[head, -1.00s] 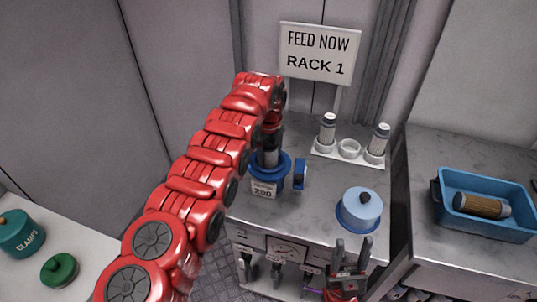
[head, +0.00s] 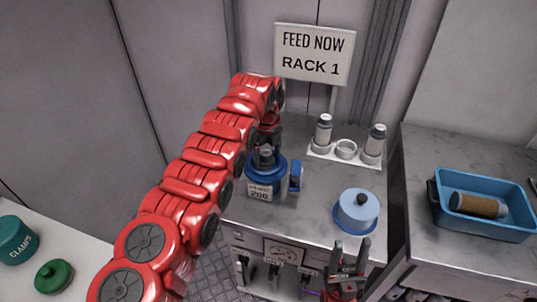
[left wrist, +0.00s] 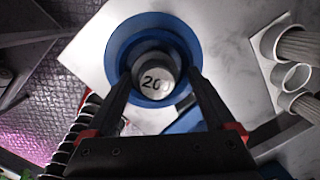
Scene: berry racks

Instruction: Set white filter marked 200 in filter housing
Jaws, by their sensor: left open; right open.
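The white filter (left wrist: 153,82) with a grey top reading "20", its last digit partly hidden, stands inside the round blue filter housing (left wrist: 118,50) in the left wrist view. In the head view its dark top (head: 266,153) shows above the blue housing (head: 262,172), whose label reads 200. My left gripper (head: 267,146) is directly over the housing. Its fingers are open on either side of the filter top. My right gripper (head: 351,243) is open and empty, low in front of the bench.
A light-blue lid (head: 357,212) with a dark knob lies right of the housing. A white rack (head: 318,151) behind holds two filters and one empty ring. A blue tray (head: 485,225) with a tan filter is on the right bench. Bench space around the lid is clear.

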